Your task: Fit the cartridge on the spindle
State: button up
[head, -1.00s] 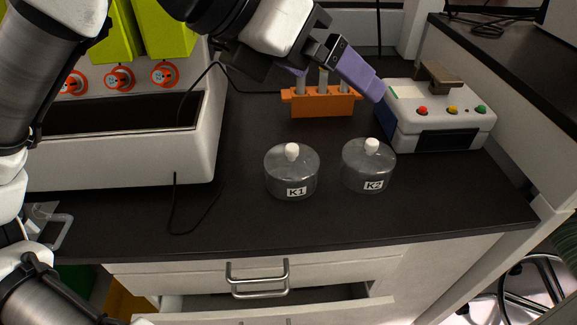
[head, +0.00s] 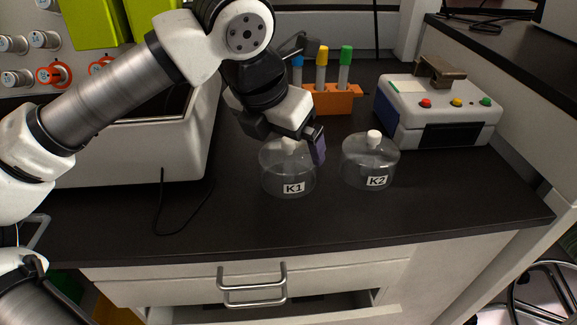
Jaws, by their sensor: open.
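Two clear round containers with white knobs stand upright on the dark counter, labelled K1 (head: 273,181) and K2 (head: 366,168). I cannot tell from the frames whether either is the cartridge. My gripper (head: 308,150) is open, pointing down at the top of K1. One purple finger shows just right of the K1 knob; the other finger is hidden. Whether the fingers touch the knob is unclear. A white machine (head: 120,160) with a dark recess stands at the left, partly behind my arm. I cannot make out a spindle.
An orange rack (head: 335,102) holds tubes with blue, yellow and green caps behind the containers. A white box (head: 437,108) with coloured buttons stands at the back right. A black cable (head: 178,232) lies left of K1. The front of the counter is clear. A drawer (head: 360,312) below looks partly open.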

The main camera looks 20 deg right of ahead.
aim_at(291, 154)
jog(key=x, duration=0.5)
jog(key=shift+s+d+b, duration=0.1)
jog(key=shift+s+b, duration=0.05)
jog(key=shift+b, duration=0.25)
jog(key=c, duration=0.7)
jog(key=shift+c, duration=0.2)
jog(key=shift+r, duration=0.15)
notch_tip(291, 154, up, 20)
jog(key=p, duration=0.4)
jog(key=o, duration=0.4)
jog(key=c, duration=0.8)
